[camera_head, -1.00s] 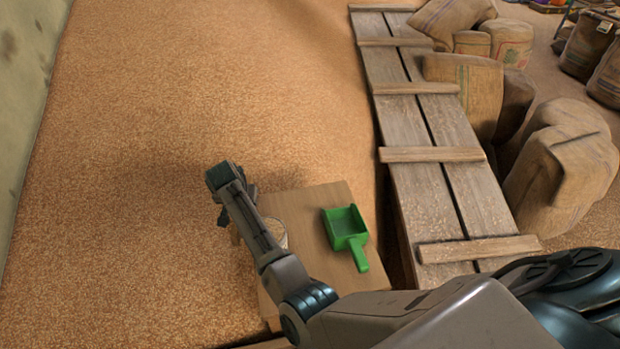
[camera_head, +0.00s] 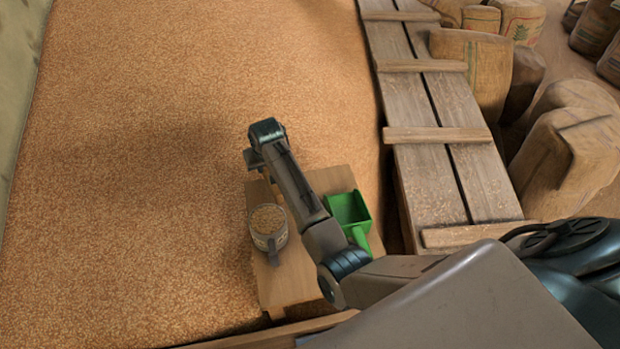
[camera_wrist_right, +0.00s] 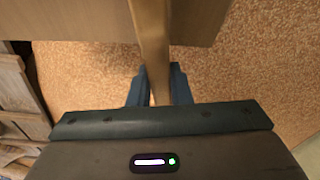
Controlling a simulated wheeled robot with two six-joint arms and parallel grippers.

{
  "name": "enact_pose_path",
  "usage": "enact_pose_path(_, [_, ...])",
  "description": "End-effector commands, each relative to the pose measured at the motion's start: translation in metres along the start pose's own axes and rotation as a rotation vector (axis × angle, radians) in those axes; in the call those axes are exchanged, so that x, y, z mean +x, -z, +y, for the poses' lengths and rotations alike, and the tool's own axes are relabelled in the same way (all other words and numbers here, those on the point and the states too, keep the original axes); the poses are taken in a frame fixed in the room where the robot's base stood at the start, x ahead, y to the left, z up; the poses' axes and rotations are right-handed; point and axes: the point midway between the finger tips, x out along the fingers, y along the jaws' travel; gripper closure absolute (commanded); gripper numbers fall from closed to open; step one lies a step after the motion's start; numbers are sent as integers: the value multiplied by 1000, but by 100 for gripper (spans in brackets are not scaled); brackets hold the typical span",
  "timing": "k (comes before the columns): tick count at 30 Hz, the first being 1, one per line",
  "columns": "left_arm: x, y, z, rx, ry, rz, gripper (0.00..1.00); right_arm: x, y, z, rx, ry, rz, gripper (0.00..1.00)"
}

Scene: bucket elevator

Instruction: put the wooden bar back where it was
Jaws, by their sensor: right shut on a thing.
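My right gripper (camera_head: 262,168) is over the far left corner of a small wooden table, mostly turned away from the head camera. In the right wrist view its blue fingers (camera_wrist_right: 158,84) are shut on the wooden bar (camera_wrist_right: 151,40). The bar is narrow and light brown. It runs from between the fingers up across the table's edge in that view. I cannot tell whether it touches the table. In the head view the bar is almost wholly hidden by the gripper. My left gripper is not in view.
The small table (camera_head: 288,288) bears a mug of grain (camera_head: 268,226) at its left and a green scoop (camera_head: 349,212) at its right, close to my forearm. Grain (camera_head: 180,130) spreads around the table. A plank walkway (camera_head: 428,178) and sacks (camera_head: 570,150) lie to the right.

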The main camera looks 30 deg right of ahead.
Motion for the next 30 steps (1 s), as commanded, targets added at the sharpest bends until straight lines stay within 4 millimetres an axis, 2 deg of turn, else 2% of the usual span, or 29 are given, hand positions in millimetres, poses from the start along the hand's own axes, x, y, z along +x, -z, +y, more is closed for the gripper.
enact_pose_path(8, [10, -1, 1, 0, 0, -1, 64, -12, 0, 39, -314, 122, 3, 100])
enact_pose_path(18, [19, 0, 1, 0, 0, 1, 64, -42, -3, 79, -758, 298, 2, 100])
enact_pose_path(24, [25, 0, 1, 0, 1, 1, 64, -64, -7, 99, -1022, 407, 4, 100])
enact_pose_path(30, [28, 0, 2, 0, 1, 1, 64, -82, -10, 113, -1208, 485, 10, 100])
